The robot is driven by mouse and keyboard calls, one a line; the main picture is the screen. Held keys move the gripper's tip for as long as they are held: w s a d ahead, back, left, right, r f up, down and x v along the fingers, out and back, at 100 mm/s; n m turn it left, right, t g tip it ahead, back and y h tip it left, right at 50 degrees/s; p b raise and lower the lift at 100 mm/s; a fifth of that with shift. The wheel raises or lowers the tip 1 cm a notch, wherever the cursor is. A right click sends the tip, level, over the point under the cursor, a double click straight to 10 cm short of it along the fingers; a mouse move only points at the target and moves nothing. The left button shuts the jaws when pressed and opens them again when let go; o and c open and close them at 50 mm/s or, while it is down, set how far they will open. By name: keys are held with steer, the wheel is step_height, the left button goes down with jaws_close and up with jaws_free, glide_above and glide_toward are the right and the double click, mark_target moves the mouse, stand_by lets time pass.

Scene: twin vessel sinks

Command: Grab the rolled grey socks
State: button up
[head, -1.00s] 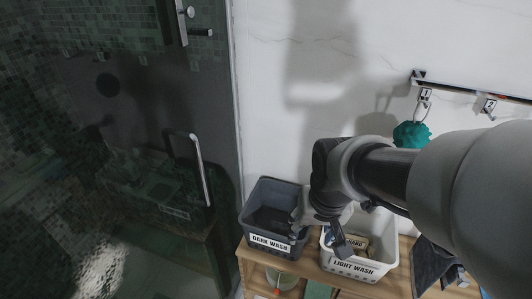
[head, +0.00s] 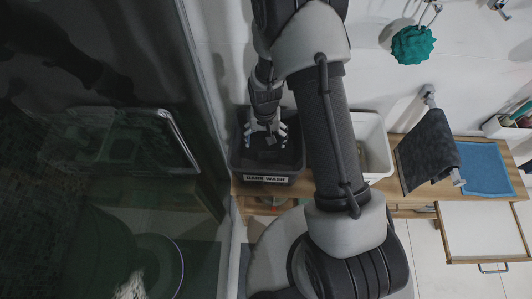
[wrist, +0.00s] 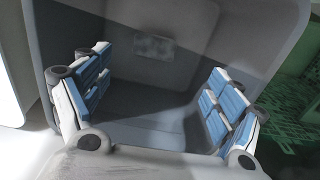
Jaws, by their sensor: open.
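My gripper (head: 267,140) is open, with its fingers apart over the mouth of the dark grey bin (head: 266,179) labelled DARK WASH. In the wrist view my gripper (wrist: 158,98) has its two blue-padded fingers spread wide, with nothing between them. The grey bin's inner walls (wrist: 250,30) surround them. A small mottled grey patch (wrist: 154,47) shows beyond the fingers; I cannot tell whether it is part of the bin or cloth. I cannot make out the rolled grey socks in either view.
The white bin (head: 376,150) stands right of the grey one, partly behind my arm. A teal puff (head: 412,45) hangs above. A glass door (head: 90,200) with a handle is close on the left.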

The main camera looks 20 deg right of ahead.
mark_target(268, 157)
step_height(268, 157, down, 9)
steer(key=shift+r+b, duration=0.1)
steer(key=shift+b, duration=1.1)
steer(key=f, duration=0.1)
steer(key=f+b, duration=0.1)
steer(key=f, duration=0.1)
steer(key=f+b, duration=0.1)
steer(key=shift+s+d+f, duration=0.2)
steer(key=shift+d+f, duration=0.1)
steer(key=shift+d, duration=0.1)
steer(key=shift+f, duration=0.4)
steer(key=shift+r, duration=0.1)
steer(key=shift+c, duration=0.2)
steer(key=c, duration=0.9)
